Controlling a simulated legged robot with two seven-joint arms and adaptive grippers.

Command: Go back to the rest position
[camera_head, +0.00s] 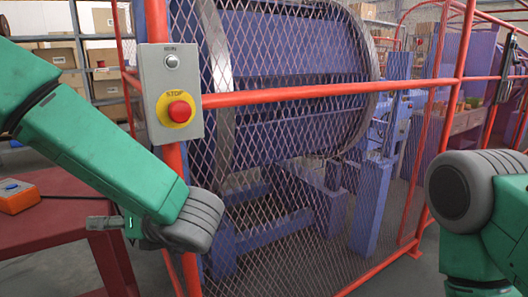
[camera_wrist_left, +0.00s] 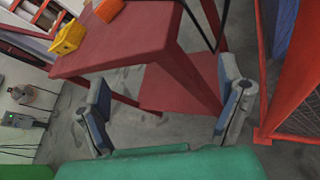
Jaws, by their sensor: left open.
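My left arm comes in from the left in the head view, in front of the red guard frame. Its gripper (camera_head: 105,222) is partly hidden by the wrist and points left toward the red table. In the left wrist view the two fingers of my left gripper (camera_wrist_left: 165,80) stand wide apart with nothing between them. The red table (camera_wrist_left: 125,45) and its legs show beyond them. Links of my right arm show at the right edge of the head view, but its gripper is out of the picture.
A control box (camera_head: 172,92) with a red stop button is on the guard post. Red-framed mesh (camera_head: 290,190) encloses the blue machine (camera_head: 290,60). An orange box (camera_head: 18,197) lies on the red table (camera_head: 60,215). A yellow object (camera_wrist_left: 68,38) shows in the wrist view.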

